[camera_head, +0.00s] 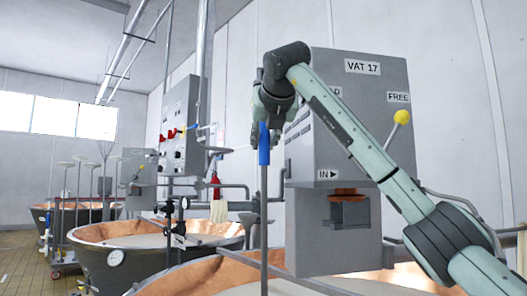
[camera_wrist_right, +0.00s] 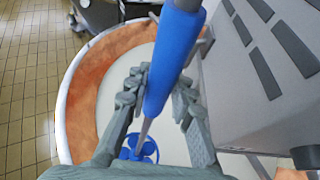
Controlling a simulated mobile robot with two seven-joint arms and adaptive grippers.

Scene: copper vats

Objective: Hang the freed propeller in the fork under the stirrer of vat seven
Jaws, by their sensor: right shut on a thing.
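My right gripper (camera_head: 268,128) is shut on the blue grip (camera_head: 264,150) of a long grey rod (camera_head: 264,215), left of the stirrer housing. The rod hangs nearly upright. In the right wrist view the blue grip (camera_wrist_right: 175,50) lies between the fingers (camera_wrist_right: 157,92). The blue propeller (camera_wrist_right: 140,149) is at the rod's lower end, over the pale vat content. It is out of the head view. The grey stirrer housing (camera_head: 330,120) reads "VAT 17". A dark block below a copper collar (camera_head: 348,212) shows under it; a fork is not clear. My left gripper is not in view.
The copper vat (camera_head: 200,280) lies below, crossed by a grey bar (camera_head: 280,277). Another vat (camera_head: 120,272) and a control cabinet (camera_head: 178,125) stand to the left.

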